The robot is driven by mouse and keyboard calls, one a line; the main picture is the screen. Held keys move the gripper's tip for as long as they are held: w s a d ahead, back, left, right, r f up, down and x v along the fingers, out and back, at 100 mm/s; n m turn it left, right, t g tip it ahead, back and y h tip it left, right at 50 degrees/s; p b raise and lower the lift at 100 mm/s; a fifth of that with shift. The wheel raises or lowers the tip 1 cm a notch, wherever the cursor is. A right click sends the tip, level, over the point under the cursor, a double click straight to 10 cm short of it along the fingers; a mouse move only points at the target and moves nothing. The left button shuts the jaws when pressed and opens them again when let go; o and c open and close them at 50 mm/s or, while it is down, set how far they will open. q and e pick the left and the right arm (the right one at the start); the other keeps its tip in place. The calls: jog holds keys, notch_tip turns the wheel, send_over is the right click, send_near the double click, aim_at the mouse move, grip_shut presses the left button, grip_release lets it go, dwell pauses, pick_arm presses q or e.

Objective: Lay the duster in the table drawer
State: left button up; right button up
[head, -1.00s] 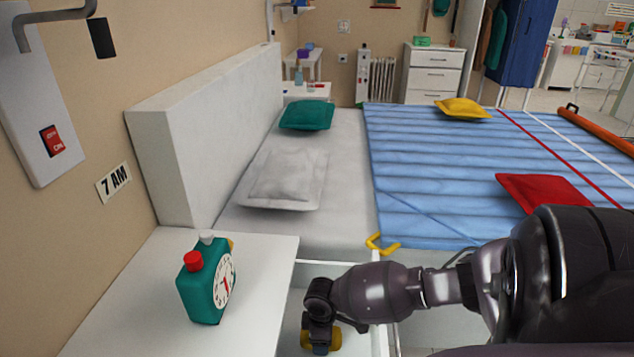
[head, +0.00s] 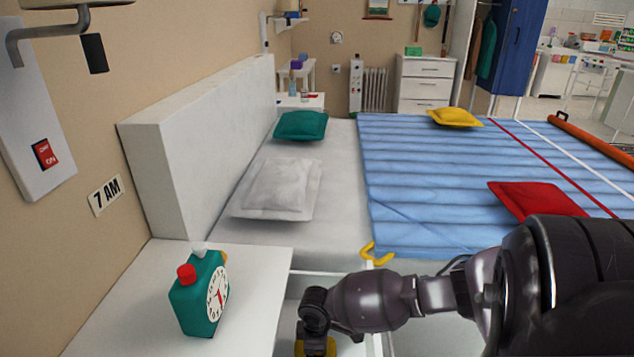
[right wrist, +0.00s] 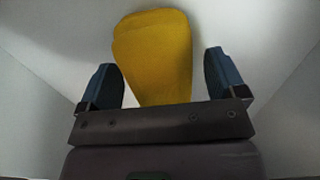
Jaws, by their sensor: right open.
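The duster (right wrist: 155,55) is a flat yellow piece lying in the white open table drawer (right wrist: 270,35). A yellow patch of it (head: 318,348) also shows at the bottom of the head view. My right gripper (right wrist: 162,65) reaches down into the drawer and is open, with one blue-grey finger on each side of the duster and a gap at both sides. In the head view my right gripper (head: 314,325) is mostly hidden by its own wrist. The drawer's side wall (head: 374,345) stands right of the gripper. My left gripper is not in view.
The white table top (head: 130,310) carries a green alarm clock (head: 198,293) left of the drawer. Behind the drawer is a bed with a blue cover (head: 420,180) and pillows. A yellow hooked piece (head: 376,254) shows beside the drawer's far end.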

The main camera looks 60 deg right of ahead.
jog(key=r, duration=0.1)
jog(key=r+p, duration=0.1)
jog(key=r, duration=0.2)
jog(key=shift+w, duration=0.3)
notch_tip(320, 180, up, 6)
jog(key=shift+s+p, duration=0.1)
jog(key=shift+p, duration=1.15)
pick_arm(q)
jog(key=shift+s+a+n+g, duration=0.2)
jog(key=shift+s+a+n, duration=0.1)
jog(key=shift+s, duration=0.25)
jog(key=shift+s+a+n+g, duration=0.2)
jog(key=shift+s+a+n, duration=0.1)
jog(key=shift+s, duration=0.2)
pick_arm(e)
jog(key=shift+s+r, duration=0.15)
jog(key=shift+r, duration=0.6)
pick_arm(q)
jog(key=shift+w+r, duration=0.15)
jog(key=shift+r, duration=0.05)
